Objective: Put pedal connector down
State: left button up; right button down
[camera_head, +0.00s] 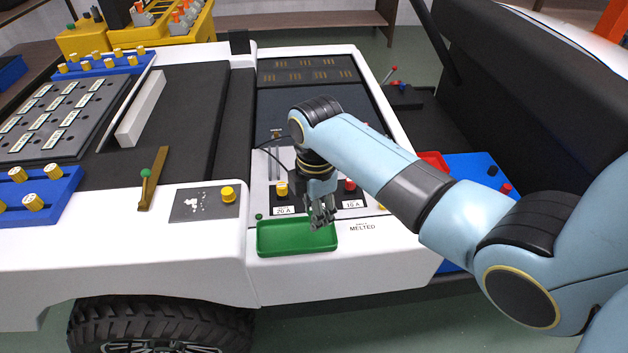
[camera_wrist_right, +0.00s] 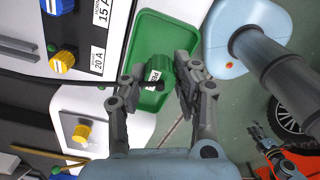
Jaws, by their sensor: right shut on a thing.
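My right gripper (camera_head: 322,222) is shut and hangs fingers-down over the right part of the green tray (camera_head: 290,249) on the white cart body. In the right wrist view, the fingers close around a green connector (camera_wrist_right: 158,68) with a white label, which I take to be the pedal connector. A black cable (camera_wrist_right: 70,82) runs to the left from it. The tray also shows behind it (camera_wrist_right: 165,27). Whether the connector touches the tray floor I cannot tell. In the head view the connector is hidden by the fingers.
A panel beyond the tray has a yellow knob (camera_head: 281,188) and a red knob (camera_head: 350,186) with labels. A grey plate with a yellow knob (camera_head: 228,194) lies left of the tray. A brown lever (camera_head: 153,180) stands farther left. The tray's left part is bare.

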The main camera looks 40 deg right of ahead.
jog(key=shift+a+f, duration=0.1)
jog(key=shift+f, duration=0.25)
notch_tip(320, 180, down, 3)
jog(key=shift+r, duration=0.2)
jog(key=shift+f, duration=0.35)
pick_arm(q)
jog(key=shift+s+f, duration=0.25)
jog(key=shift+s, duration=0.15)
pick_arm(e)
jog(key=shift+f, duration=0.15)
jog(key=c, duration=1)
grip_release()
notch_tip(320, 180, up, 12)
jog(key=shift+r+p, duration=0.15)
jog(key=shift+p, duration=0.35)
pick_arm(q)
jog(key=shift+w+r, duration=0.2)
jog(key=shift+r, duration=0.55)
